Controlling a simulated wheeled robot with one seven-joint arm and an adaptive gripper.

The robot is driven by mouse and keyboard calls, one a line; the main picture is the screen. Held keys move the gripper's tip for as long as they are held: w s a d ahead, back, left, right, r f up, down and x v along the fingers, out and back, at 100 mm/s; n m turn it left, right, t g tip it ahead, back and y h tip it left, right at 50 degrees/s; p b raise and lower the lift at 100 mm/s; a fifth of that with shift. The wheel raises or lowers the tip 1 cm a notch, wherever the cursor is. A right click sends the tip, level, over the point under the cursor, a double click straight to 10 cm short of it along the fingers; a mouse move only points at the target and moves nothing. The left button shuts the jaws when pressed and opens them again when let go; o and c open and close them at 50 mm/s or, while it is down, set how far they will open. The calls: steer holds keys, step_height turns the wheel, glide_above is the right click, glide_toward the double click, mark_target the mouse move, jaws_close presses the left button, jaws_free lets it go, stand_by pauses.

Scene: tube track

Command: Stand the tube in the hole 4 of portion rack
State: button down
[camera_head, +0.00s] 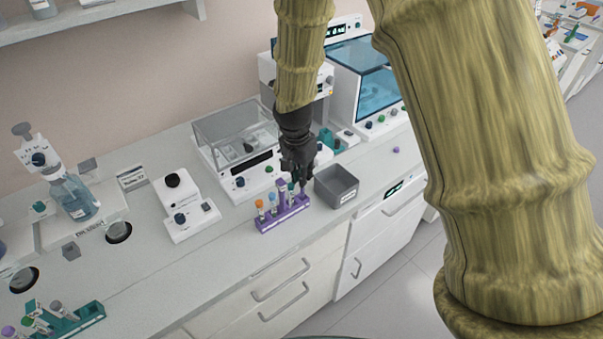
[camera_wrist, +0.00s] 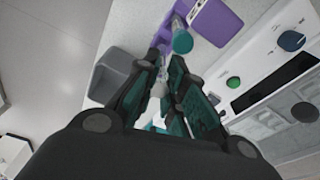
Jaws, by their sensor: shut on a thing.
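My gripper (camera_head: 297,178) points down over the right end of a purple rack (camera_head: 271,225) on the bench. In the wrist view my gripper (camera_wrist: 170,76) has its fingers closed around a small pale tube (camera_wrist: 166,103), mostly hidden between them. Several capped tubes stand in the purple rack, with orange, blue, purple and teal caps; the teal cap (camera_wrist: 182,42) is close to the fingertips in the wrist view. The held tube's lower end and the hole beneath it cannot be made out. A green rack (camera_head: 90,315) with several capped tubes is at the front left.
A grey open bin (camera_head: 336,187) stands just right of the purple rack, close to my gripper; it also shows in the wrist view (camera_wrist: 112,75). A white instrument with a clear cover (camera_head: 235,135) is behind. A white device (camera_head: 186,208) stands left. Bench between the racks is clear.

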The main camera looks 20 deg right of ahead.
steer(key=shift+f+b, duration=0.35)
steer(key=shift+f, duration=0.9)
stand_by(0.5)
steer(key=c, duration=1.4)
jaws_free()
steer(key=shift+c, duration=0.2)
step_height(320, 180, up, 12)
steer(key=a, duration=0.1)
steer(key=shift+s, duration=0.45)
steer(key=shift+a, duration=0.2)
